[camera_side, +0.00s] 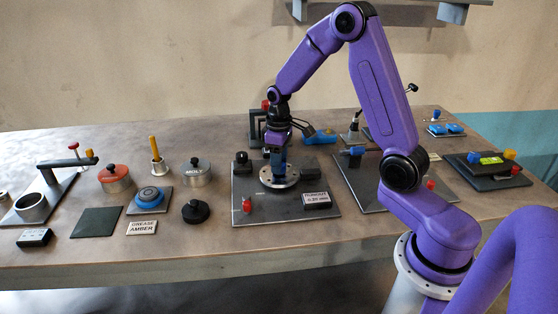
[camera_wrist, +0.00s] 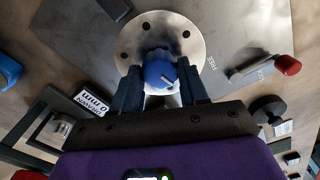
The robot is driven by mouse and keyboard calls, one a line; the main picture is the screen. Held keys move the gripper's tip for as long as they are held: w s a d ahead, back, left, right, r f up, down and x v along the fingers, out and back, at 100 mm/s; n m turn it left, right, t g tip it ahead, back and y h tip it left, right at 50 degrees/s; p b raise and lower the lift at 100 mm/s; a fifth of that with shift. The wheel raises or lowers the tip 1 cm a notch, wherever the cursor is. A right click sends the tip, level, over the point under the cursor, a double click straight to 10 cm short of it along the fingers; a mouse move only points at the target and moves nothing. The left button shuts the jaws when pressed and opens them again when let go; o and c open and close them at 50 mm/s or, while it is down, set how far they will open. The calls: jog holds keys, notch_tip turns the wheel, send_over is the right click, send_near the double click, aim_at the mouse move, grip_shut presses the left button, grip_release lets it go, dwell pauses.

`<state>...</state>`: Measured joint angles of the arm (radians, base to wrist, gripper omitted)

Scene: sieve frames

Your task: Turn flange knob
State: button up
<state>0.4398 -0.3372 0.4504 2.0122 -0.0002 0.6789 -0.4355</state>
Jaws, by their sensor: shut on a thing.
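The flange is a round silver disc with dark holes; it shows in the side view (camera_side: 266,181) on a grey plate and at the top of the wrist view (camera_wrist: 190,40). A blue knob (camera_wrist: 160,70) with a pale pointer mark stands at its near edge in the wrist view. My gripper (camera_wrist: 158,88) has its two dark fingers on either side of the knob and is shut on it. In the side view my gripper (camera_side: 277,168) points straight down over the flange and hides most of the knob. "FREE" is lettered on the plate beside the flange.
A red-tipped lever (camera_wrist: 285,65) lies on the plate near the flange; its red end shows in the side view (camera_side: 247,205). Dark blocks (camera_side: 311,165) and a labelled block (camera_side: 317,200) stand close by. A red-lidded pot (camera_side: 114,176) and a MOLY tin (camera_side: 196,172) are left.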

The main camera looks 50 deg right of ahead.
jog(key=m, duration=0.4)
jog(key=shift+m, duration=2.1)
jog(key=o, duration=1.1)
jog(key=shift+c, duration=0.2)
notch_tip(320, 180, up, 18)
jog(key=shift+f, duration=0.25)
